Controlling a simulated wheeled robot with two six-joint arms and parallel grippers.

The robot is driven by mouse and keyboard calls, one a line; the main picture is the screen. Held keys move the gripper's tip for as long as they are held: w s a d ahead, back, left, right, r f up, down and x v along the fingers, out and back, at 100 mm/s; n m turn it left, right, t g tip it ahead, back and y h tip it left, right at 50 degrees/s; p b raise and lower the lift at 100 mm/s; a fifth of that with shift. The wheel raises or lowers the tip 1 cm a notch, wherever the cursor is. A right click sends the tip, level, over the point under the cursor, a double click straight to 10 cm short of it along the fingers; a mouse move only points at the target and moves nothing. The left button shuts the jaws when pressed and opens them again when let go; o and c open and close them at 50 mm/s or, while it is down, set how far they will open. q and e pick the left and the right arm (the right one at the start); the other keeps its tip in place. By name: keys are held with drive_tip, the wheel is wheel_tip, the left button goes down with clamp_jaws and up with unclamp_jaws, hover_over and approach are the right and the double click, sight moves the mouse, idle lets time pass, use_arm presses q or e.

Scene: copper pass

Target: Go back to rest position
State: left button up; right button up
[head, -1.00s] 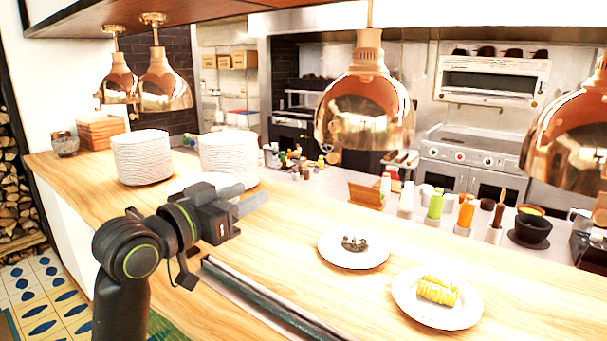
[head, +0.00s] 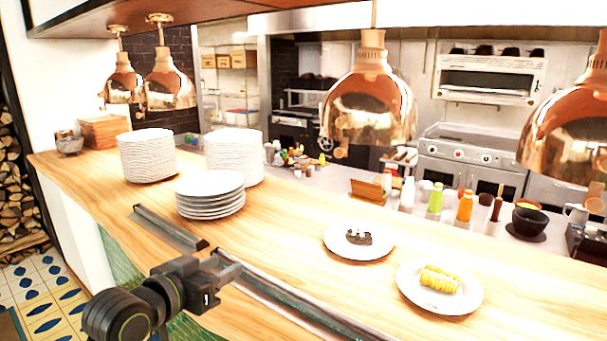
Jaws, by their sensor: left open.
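My left gripper (head: 236,268) is open and empty, low over the front edge of the wooden counter (head: 300,225), at the dark metal rail in the picture. My left arm comes in from the bottom left. My right gripper is not in view. A short stack of white plates (head: 210,190) stands on the counter beyond the left gripper, apart from it.
Two taller plate stacks (head: 147,155) (head: 234,152) stand behind. A plate with dark pieces (head: 358,254) and a plate with yellow food (head: 412,291) lie to the right. Copper lamps (head: 370,105) hang above. The metal rail (head: 290,300) runs along the counter front.

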use_arm(q)
drive_tip(key=s+a+f+n+g+y, duration=0.1)
drive_tip(key=s+a+f+y, duration=0.15)
drive_tip(key=f, duration=0.45)
drive_tip(key=s+a+f+n+g+y, duration=0.1)
drive_tip(key=s+a+f, duration=0.15)
drive_tip(key=f, duration=0.35)
drive_tip(key=s+a+f+n+g+y, duration=0.1)
drive_tip(key=s+a+f+g+y, duration=0.15)
drive_tip(key=s+f, duration=0.55)
drive_tip(key=s+a+f+n+g+y, duration=0.1)
drive_tip(key=s+a+f+g, duration=0.25)
drive_tip(key=s, duration=0.75)
drive_tip(key=s+a+f+n+g+y, duration=0.15)
drive_tip(key=s+a+f, duration=0.35)
drive_tip(key=s, duration=0.5)
wheel_tip(320, 180, down, 28)
drive_tip(key=g, duration=0.2)
drive_tip(key=s+f, duration=1.4)
drive_tip(key=shift+s+d+g, duration=0.4)
drive_tip(key=shift+g, duration=0.05)
drive_tip(key=shift+h, duration=0.25)
